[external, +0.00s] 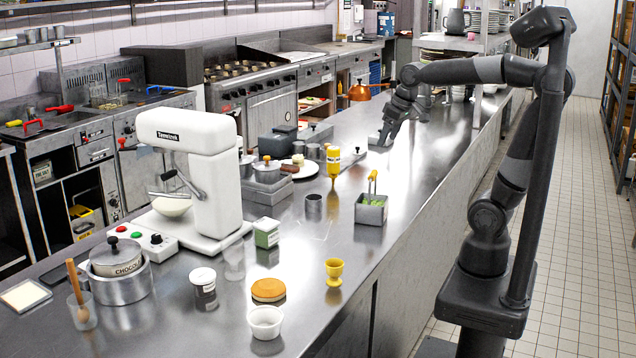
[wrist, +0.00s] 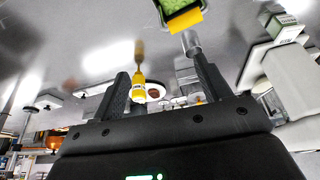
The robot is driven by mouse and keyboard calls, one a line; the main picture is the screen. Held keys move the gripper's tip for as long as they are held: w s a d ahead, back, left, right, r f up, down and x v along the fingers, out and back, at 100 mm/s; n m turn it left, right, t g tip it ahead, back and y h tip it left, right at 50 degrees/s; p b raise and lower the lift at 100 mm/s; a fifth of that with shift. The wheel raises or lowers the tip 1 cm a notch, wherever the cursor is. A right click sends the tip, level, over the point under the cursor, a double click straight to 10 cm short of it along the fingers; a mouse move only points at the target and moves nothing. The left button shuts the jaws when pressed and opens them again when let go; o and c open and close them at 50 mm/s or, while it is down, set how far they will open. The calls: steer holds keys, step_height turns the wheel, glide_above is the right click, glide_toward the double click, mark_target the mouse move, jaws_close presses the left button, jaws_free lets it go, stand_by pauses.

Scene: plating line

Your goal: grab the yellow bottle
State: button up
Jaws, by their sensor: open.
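The yellow bottle (external: 333,161) stands upright on the steel counter in the external view, with a white label. My gripper (external: 385,140) is to its right and farther along the counter, apart from it. In the wrist view the yellow bottle (wrist: 139,93) shows in the gap between the fingers of my gripper (wrist: 163,78), closer to the left finger. The fingers are spread and hold nothing.
A metal container with green contents (external: 371,213) stands in front of the bottle. A metal cup (external: 313,206) and a white plate (external: 300,171) are nearby. A white mixer (external: 205,170) stands left. The counter (external: 400,190) right of the bottle is clear.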

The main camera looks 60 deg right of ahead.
steer(key=w+d+r+g, duration=0.1)
steer(key=w+d, duration=0.2)
steer(key=w, duration=0.5)
steer(key=m+g, duration=0.2)
steer(key=g, duration=0.1)
glide_above(335, 147)
steer(key=f, duration=0.8)
steer(key=shift+s+a, duration=0.25)
steer(key=shift+a, duration=0.05)
steer(key=shift+w+d+f, duration=0.1)
steer(key=shift+f, duration=0.15)
step_height(335, 147, down, 5)
steer(key=shift+f, duration=0.15)
steer(key=shift+w+a+f, duration=0.1)
steer(key=shift+f, duration=1.25)
steer(key=shift+w+a+f, duration=0.1)
steer(key=shift+f, duration=1.2)
steer(key=shift+c, duration=0.5)
steer(key=c, duration=0.7)
